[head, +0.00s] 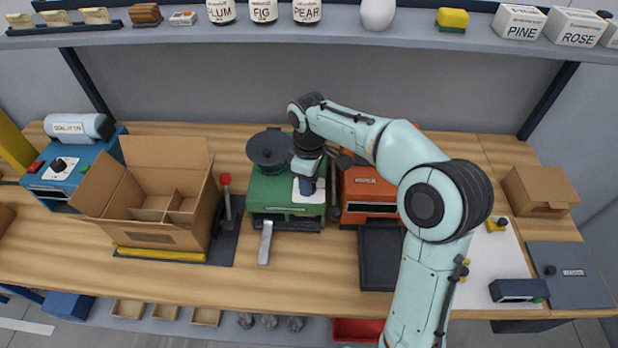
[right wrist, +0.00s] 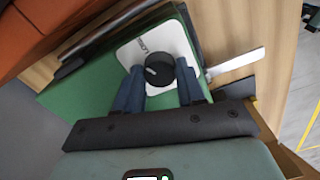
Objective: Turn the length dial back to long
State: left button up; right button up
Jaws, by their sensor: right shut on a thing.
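The green machine (head: 268,187) stands on the bench, with a black reel on top and a pale lever at its front. Its length dial is a black round knob (right wrist: 161,70) on a white plate (right wrist: 130,55), with a pale pointer mark toward the left in the right wrist view. Dark lettering on the plate is too small to read. My right gripper (head: 309,188) reaches down over the plate, and its two blue fingers (right wrist: 160,84) are shut on the knob, one on each side. In the head view the gripper hides the knob. My left gripper is not in view.
An open divided carton (head: 142,238) and a red-knobbed lever (head: 226,190) stand to the left. An orange machine (head: 368,190) is close on the right, behind my right arm. A shelf (head: 340,34) with jars and boxes runs above the bench.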

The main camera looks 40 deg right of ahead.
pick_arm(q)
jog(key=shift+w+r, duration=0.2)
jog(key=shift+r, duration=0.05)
pick_arm(e)
jog(key=shift+m, duration=1.7)
jog(key=shift+f, duration=0.1)
jog(key=o, duration=1)
jog(key=shift+o, duration=0.2)
pick_arm(q)
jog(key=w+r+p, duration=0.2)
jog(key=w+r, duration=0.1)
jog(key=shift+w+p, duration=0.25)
jog(key=shift+p, duration=0.05)
pick_arm(e)
notch_tip(320, 180, up, 14)
jog(key=shift+f, duration=0.25)
